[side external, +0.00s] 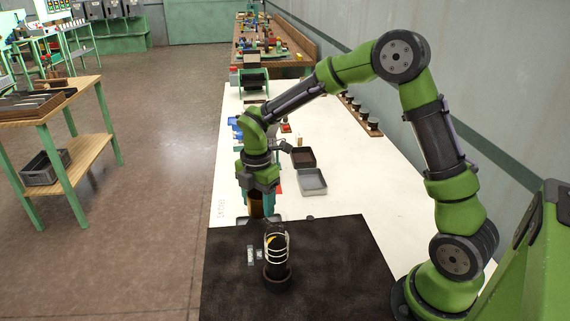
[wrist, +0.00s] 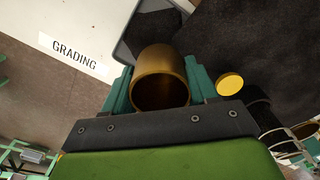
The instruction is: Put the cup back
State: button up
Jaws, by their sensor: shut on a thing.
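A bronze-brown cup (wrist: 160,62) is between the teal fingers of my gripper (wrist: 158,85) in the wrist view, with its open mouth facing the camera. In the side external view my gripper (side external: 257,203) is shut on the cup (side external: 255,208) near the far left edge of the dark mat (side external: 330,265). The cup looks upright there. The lower end of the cup is near a grey-rimmed tray (wrist: 124,50), and I cannot tell whether they touch.
A dark cylinder with a wire cage (side external: 276,260) stands on the mat close by. A yellow disc (wrist: 229,82) shows beside it in the wrist view. Two small trays, one grey (side external: 312,182) and one dark (side external: 303,158), lie on the white table (side external: 345,195). The mat's right side is clear.

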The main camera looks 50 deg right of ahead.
aim_at(260, 233)
jog(key=shift+f, duration=3.5)
jog(key=shift+f, duration=0.2)
jog(key=o, duration=1.1)
jog(key=shift+r, duration=0.1)
